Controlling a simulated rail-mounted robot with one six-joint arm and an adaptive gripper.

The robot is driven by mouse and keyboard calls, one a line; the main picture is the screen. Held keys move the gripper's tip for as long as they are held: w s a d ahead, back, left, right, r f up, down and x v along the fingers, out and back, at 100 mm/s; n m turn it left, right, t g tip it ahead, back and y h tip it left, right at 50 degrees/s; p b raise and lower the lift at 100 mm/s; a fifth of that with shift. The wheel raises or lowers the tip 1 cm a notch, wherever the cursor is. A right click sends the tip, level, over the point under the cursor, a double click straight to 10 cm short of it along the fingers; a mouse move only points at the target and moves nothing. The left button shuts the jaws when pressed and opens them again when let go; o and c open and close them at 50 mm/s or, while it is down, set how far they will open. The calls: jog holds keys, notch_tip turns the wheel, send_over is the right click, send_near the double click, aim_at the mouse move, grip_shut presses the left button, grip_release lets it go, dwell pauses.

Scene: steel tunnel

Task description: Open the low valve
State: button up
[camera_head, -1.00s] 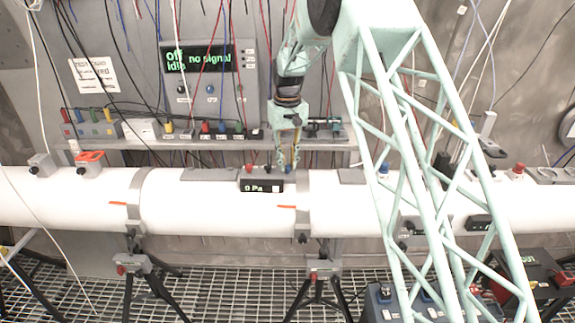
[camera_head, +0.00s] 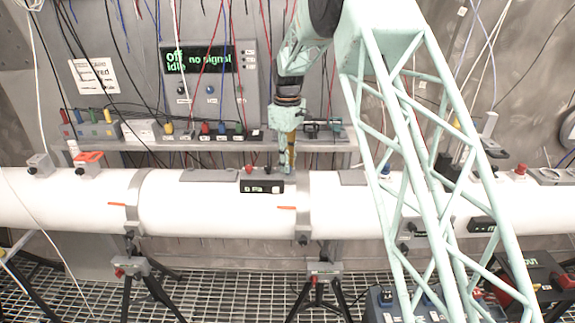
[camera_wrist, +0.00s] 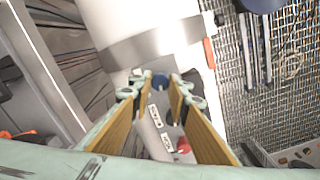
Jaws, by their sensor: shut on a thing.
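A dark box with a small display (camera_head: 262,186) sits on the white pipe (camera_head: 215,215). It carries a red knob (camera_head: 249,169) at its left end and a blue knob at its right end. In the wrist view, the blue knob (camera_wrist: 160,80) lies between my fingertips and the red knob (camera_wrist: 183,145) is nearer the camera. Two white labels (camera_wrist: 155,115) sit between them. Which knob is the low valve, I cannot read. My gripper (camera_head: 288,166) points down, shut on the blue knob, which it mostly hides in the head view.
A shelf (camera_head: 200,145) with connectors and hanging wires runs behind the pipe. A wall panel (camera_head: 210,75) reads "Off no signal, idle". A metal band (camera_wrist: 150,45) circles the pipe beside the knob. Tripods (camera_head: 322,270) stand on the grating below.

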jog(key=shift+n, duration=1.1)
jog(key=o, duration=0.8)
jog(key=shift+o, duration=0.2)
jog(key=shift+r, duration=0.1)
notch_tip(320, 180, up, 12)
dwell(0.4)
